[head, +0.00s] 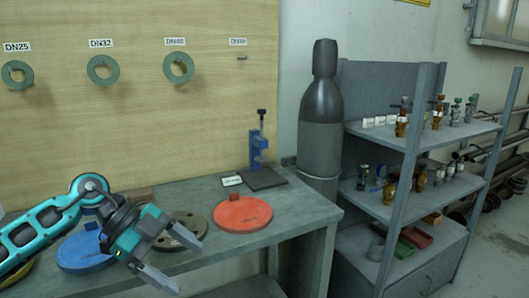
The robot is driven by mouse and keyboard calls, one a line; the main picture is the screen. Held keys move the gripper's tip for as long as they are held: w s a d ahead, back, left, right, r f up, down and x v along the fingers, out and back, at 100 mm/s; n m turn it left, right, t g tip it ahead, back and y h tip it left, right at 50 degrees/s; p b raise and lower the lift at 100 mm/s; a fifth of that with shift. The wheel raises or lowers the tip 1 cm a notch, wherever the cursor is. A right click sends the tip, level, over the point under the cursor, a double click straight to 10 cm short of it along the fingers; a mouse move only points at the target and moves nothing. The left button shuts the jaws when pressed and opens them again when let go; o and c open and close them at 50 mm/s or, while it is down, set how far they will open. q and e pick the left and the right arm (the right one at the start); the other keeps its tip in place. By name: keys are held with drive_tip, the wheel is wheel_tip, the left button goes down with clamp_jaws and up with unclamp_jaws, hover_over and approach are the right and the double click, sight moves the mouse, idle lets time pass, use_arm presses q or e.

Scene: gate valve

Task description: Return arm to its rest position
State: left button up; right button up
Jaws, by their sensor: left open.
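My left arm comes in from the lower left in the head view. My left gripper (187,262) is open and empty, with its two fingers spread toward the lower right. It is over the front part of the grey workbench (315,212). A blue disc (82,254) lies on the bench, partly hidden behind my arm. A dark brownish disc with holes (184,229) lies just beyond the gripper. An orange-red disc (242,214) lies to the right of it, apart from the gripper. My right gripper is not in view.
Green rings hang on the wooden board (210,120) under size labels. A blue stand (260,152) is at the bench's back right. A dark gas cylinder (321,120) stands beside the bench. A grey shelf (415,160) with several valves is at the right.

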use_arm(q)
drive_tip(key=s+d+n+t+h+p, duration=0.1)
drive_tip(key=s+d+n+t+h, duration=0.15)
drive_tip(key=d+t+h, duration=0.75)
drive_tip(key=a+f+n+t+y+p, duration=0.2)
drive_tip(key=a+f+n+t+y, duration=0.45)
drive_tip(key=f+n+y, duration=0.5)
drive_tip(key=s+a+f+n+g+y, duration=0.4)
drive_tip(key=s+f+n+g+y, duration=0.1)
drive_tip(key=s+f, duration=0.7)
drive_tip(key=shift+s+y, duration=0.65)
drive_tip(key=shift+s, duration=0.2)
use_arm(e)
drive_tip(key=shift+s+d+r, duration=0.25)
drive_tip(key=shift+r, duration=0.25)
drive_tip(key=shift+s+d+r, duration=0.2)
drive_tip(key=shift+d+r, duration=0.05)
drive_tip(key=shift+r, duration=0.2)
